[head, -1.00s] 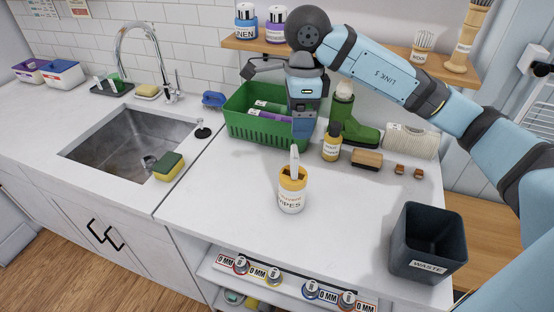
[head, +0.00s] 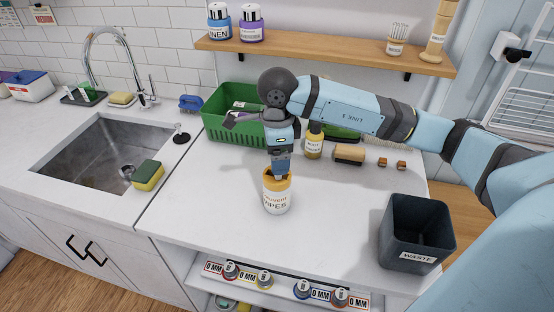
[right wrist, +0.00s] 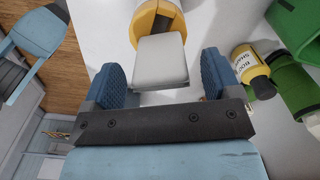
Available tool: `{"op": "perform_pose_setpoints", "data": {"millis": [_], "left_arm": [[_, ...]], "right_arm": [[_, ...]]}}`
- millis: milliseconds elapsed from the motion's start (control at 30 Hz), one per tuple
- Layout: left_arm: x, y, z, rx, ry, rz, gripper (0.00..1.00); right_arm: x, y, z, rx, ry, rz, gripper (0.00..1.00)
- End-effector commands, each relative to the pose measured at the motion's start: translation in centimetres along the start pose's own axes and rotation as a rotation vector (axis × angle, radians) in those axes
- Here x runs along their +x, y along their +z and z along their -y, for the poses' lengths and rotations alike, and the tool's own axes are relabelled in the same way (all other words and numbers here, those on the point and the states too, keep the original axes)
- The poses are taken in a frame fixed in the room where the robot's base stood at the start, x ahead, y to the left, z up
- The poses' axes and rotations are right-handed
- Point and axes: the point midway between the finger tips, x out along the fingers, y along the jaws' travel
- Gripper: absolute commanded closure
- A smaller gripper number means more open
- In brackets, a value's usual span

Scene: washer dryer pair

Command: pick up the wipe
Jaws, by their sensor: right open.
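The wipes canister (head: 277,197) is white with a yellow lid and stands upright on the white counter. The wipe (right wrist: 161,62) is a pale sheet sticking out of the slot in the yellow lid (right wrist: 146,28) in the right wrist view. In the head view my right gripper hides the wipe. My right gripper (head: 281,172) points down just over the lid. In the right wrist view its two blue fingers (right wrist: 166,82) are apart, with the wipe between and just beyond them; I cannot tell whether either touches it. My left gripper is in neither view.
A green basket (head: 222,130) stands behind my gripper, with a yellow-labelled bottle (head: 314,147) and a brush (head: 349,154) to the right. A dark waste bin (head: 416,232) is at the front right. The sink (head: 100,160) lies left. Counter around the canister is clear.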

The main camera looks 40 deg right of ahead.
Motion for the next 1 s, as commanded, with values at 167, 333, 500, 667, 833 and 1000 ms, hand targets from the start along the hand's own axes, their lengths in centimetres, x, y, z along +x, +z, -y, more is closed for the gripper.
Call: {"op": "perform_pose_setpoints", "data": {"millis": [167, 333, 500, 667, 833, 1000], "left_arm": [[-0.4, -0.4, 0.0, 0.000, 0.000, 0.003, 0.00], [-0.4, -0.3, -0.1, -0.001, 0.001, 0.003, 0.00], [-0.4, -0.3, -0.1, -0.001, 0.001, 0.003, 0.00], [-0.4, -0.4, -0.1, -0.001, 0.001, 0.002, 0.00], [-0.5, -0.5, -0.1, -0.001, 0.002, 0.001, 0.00], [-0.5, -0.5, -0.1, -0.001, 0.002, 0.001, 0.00]], "right_arm": [[2.3, 0.0, -0.1, 0.000, 0.002, -0.001, 0.17], [3.0, 0.1, -0.1, -0.001, 0.001, 0.000, 0.17], [2.9, 0.1, -0.1, -0.001, 0.001, 0.001, 0.26], [2.9, 0.1, -0.1, -0.001, 0.001, 0.001, 0.63], [2.9, 0.1, -0.1, -0.001, 0.001, 0.001, 0.73], [2.8, 0.1, -0.1, -0.001, 0.000, 0.001, 0.73]]}}
